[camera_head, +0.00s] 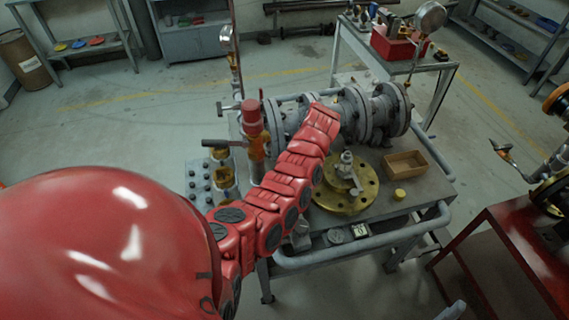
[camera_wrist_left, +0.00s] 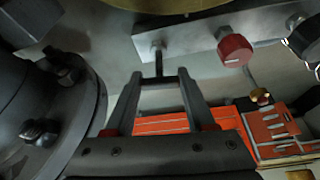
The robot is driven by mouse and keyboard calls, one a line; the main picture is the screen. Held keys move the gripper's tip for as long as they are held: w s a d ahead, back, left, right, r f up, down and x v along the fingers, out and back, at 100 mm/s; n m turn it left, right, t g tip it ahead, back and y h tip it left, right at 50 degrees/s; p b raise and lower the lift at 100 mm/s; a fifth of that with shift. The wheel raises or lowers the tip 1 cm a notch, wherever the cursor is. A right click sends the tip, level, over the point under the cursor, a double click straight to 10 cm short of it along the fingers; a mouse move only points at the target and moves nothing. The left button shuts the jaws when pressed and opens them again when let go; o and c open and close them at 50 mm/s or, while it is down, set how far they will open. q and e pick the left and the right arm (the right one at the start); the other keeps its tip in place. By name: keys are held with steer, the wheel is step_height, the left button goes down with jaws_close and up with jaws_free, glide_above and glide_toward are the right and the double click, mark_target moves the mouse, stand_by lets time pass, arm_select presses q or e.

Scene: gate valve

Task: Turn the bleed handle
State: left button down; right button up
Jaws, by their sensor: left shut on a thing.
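In the left wrist view, the bleed handle (camera_wrist_left: 158,62) is a small dark T-shaped piece. Its stem comes down from a grey metal block (camera_wrist_left: 196,46), and its crossbar lies between the fingertips. My left gripper (camera_wrist_left: 159,78) is shut on this crossbar, one finger at each end. A red knob (camera_wrist_left: 236,50) sits on the same block, to the right of the handle and apart from my fingers. In the head view my red left arm reaches over the bench to the grey flanged valve piping (camera_head: 357,110); the gripper and handle cannot be made out there. My right gripper is not seen.
A large dark flange with bolts (camera_wrist_left: 60,110) stands close left of my left gripper. On the bench (camera_head: 410,190) are a brass flange (camera_head: 343,190), an open wooden box (camera_head: 406,168) and a red-topped fitting (camera_head: 252,115). A red cart (camera_head: 500,260) stands at right.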

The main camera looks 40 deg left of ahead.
arm_select(q)
steer(key=shift+n, duration=0.4)
steer(key=shift+c, duration=1.2)
jaws_free()
steer(key=shift+r, duration=0.1)
steer(key=p+v, duration=0.9)
steer(key=v, duration=0.8)
steer(key=shift+w, duration=0.2)
